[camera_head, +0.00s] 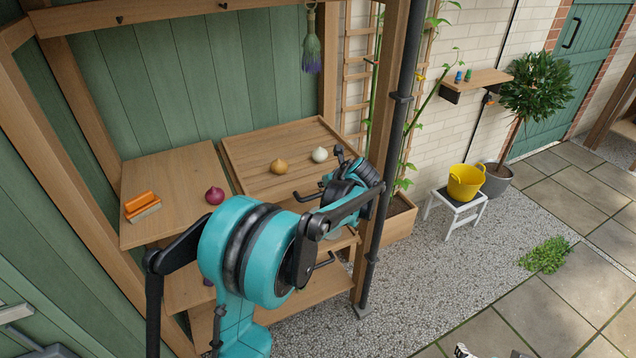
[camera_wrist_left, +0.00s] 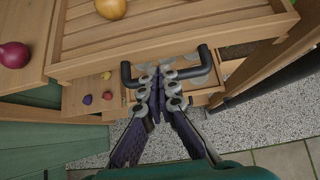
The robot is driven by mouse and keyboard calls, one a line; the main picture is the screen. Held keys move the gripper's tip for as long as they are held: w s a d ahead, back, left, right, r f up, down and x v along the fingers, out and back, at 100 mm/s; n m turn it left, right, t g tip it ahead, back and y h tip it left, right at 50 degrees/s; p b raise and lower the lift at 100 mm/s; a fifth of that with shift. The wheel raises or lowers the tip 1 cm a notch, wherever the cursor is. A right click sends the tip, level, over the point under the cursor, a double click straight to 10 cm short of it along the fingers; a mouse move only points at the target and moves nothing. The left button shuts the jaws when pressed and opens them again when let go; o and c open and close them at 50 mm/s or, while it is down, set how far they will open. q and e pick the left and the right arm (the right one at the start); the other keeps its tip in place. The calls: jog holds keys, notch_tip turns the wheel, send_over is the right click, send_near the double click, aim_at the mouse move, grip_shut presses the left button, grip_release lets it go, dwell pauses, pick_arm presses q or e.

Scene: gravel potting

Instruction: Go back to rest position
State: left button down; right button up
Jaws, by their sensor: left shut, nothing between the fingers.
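My left gripper (camera_wrist_left: 156,80) is shut with nothing between its fingers. In the left wrist view its fingertips lie across the dark bar handle (camera_wrist_left: 206,58) on the front of the slatted wooden tray or drawer (camera_wrist_left: 170,42); I cannot tell if they touch it. In the head view my left arm reaches up from the bottom, and the gripper (camera_head: 340,158) is at the potting bench's front right, partly hidden by its wrist. Small pale and dark parts at the head view's bottom edge may be my right gripper (camera_head: 488,353); its jaws cannot be judged.
A red onion (camera_head: 215,195), a yellow one (camera_head: 278,166) and a white one (camera_head: 320,154) lie on the bench. An orange brush (camera_head: 141,204) lies on its left top. A dark post (camera_head: 388,150) stands close right of my left gripper. A yellow bucket (camera_head: 466,184) sits on a white stool.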

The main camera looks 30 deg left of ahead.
pick_arm(q)
jog(key=s+d+r+n+h+b, duration=0.1)
jog(key=s+d+n, duration=0.25)
jog(key=s, duration=0.25)
jog(key=s+d+r+n+h+b, duration=0.1)
jog(key=s+d+n+h, duration=0.1)
jog(key=s+n, duration=0.4)
jog(key=s+d+n+h+b, duration=0.1)
jog(key=s+d+n, duration=0.2)
jog(key=s, duration=0.4)
jog(key=s+d+f+n+h+b, duration=0.1)
jog(key=s+d+f+n, duration=0.2)
jog(key=s+n, duration=0.3)
jog(key=s+d+f+n+t+h+b, duration=0.1)
jog(key=s+d+f+n+h, duration=0.1)
jog(key=s+n, duration=0.5)
jog(key=shift+s+d+f+h, duration=0.3)
jog(key=shift+s+d+f, duration=0.55)
jog(key=shift+d, duration=0.1)
pick_arm(e)
jog(key=f, duration=0.4)
jog(key=shift+s+d+f, duration=0.15)
jog(key=shift+s+f, duration=0.25)
